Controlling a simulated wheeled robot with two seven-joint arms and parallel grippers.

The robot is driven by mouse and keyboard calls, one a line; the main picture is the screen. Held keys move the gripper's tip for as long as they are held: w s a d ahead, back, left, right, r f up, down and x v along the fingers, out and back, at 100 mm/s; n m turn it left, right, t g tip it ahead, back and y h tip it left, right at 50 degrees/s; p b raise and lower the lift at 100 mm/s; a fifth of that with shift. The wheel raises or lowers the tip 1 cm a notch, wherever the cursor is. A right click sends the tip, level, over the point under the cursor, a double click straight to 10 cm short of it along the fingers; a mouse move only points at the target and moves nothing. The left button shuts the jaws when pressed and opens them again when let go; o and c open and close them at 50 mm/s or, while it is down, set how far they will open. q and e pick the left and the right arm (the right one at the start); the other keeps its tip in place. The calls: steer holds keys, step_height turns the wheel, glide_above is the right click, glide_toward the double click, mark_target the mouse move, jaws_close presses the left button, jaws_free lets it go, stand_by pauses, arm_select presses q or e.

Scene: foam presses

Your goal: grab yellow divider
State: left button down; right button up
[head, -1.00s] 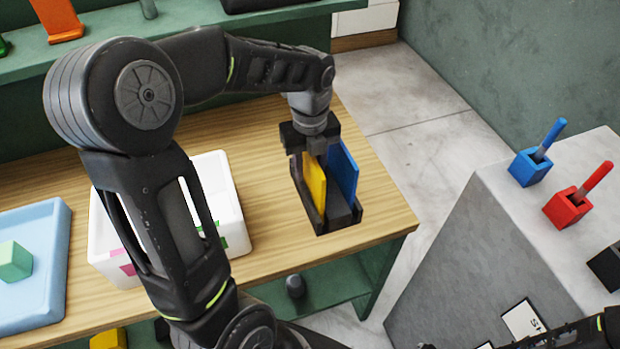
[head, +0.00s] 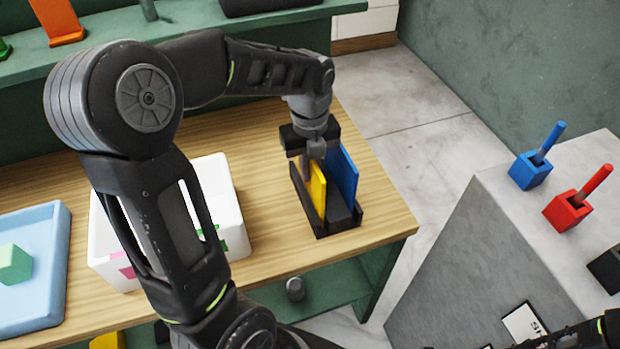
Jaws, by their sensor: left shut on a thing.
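The yellow divider (head: 318,190) stands upright in a black slotted rack (head: 336,224) near the right end of the wooden table. A taller blue divider (head: 346,177) stands beside it on the right, in the same rack. My left gripper (head: 312,158) reaches down from above and is shut on the top of the yellow divider, which still sits in the rack. The gripper hides the divider's upper far part. Dark parts of my right arm show at the bottom right edge; the state of its gripper cannot be made out.
A white bin (head: 238,243) stands left of the rack, partly behind my left arm. A light blue tray (head: 55,268) holds a green block (head: 14,264). A grey stand at right carries blue (head: 530,170) and red (head: 567,213) holders. Bare tabletop surrounds the rack.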

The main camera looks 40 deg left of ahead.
stand_by(0.4)
arm_select(q)
step_height(320, 180, up, 8)
steer(key=p, duration=0.6)
steer(key=shift+r, duration=1)
